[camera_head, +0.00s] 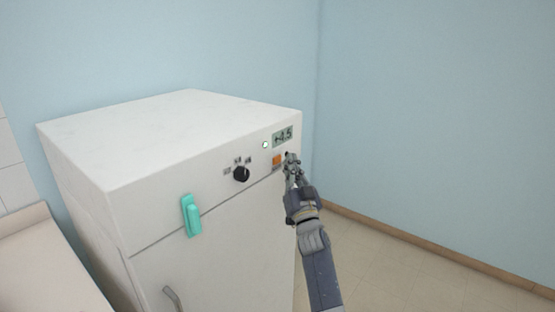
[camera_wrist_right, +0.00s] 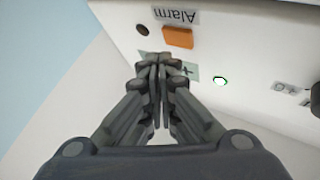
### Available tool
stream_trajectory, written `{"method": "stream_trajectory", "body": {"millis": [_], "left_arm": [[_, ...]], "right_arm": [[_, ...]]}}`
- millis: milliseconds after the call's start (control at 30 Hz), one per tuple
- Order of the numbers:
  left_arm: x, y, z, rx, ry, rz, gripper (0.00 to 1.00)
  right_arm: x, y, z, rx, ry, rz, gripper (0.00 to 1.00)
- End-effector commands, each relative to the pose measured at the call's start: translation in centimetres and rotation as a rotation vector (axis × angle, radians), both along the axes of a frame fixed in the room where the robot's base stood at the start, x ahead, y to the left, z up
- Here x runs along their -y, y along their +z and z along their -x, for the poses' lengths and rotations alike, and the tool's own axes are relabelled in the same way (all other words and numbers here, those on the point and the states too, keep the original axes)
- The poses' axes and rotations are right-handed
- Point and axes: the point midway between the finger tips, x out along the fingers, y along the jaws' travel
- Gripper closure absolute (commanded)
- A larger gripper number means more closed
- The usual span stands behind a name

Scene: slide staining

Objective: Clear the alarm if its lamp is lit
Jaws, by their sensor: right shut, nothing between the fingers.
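A white cabinet (camera_head: 225,240) carries a control panel on its upper front. An orange button (camera_head: 276,161) sits near the panel's right end; in the right wrist view the orange button (camera_wrist_right: 178,37) is beside a label reading "Alarm" (camera_wrist_right: 176,16), upside down there. A small round dark spot (camera_wrist_right: 142,30), perhaps a lamp, is beside the button and shows no glow. My right gripper (camera_head: 291,158) is shut and empty, just right of the orange button in the head view. In the wrist view its fingertips (camera_wrist_right: 158,62) overlap the display; contact cannot be told. My left gripper is out of view.
The panel also has a display (camera_head: 283,136), a bright white round spot (camera_head: 265,145) with a green rim in the wrist view, and a black knob (camera_head: 241,174). A teal handle (camera_head: 191,215) sticks out lower left. Floor right of the cabinet is clear.

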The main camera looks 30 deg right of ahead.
Motion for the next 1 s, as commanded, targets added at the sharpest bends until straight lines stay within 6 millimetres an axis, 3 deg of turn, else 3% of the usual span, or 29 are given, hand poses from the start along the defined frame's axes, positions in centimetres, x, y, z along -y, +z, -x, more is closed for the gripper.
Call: {"method": "stream_trajectory", "body": {"millis": [100,400,1000], "left_arm": [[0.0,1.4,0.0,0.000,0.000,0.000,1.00],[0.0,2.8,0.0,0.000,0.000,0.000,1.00],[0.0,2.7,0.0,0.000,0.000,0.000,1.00]], "right_arm": [[0.5,0.4,1.2,-0.001,-0.001,0.003,1.00],[1.5,0.2,3.6,-0.001,0.000,0.000,1.00],[1.6,0.1,3.8,0.001,0.000,0.000,1.00]]}}
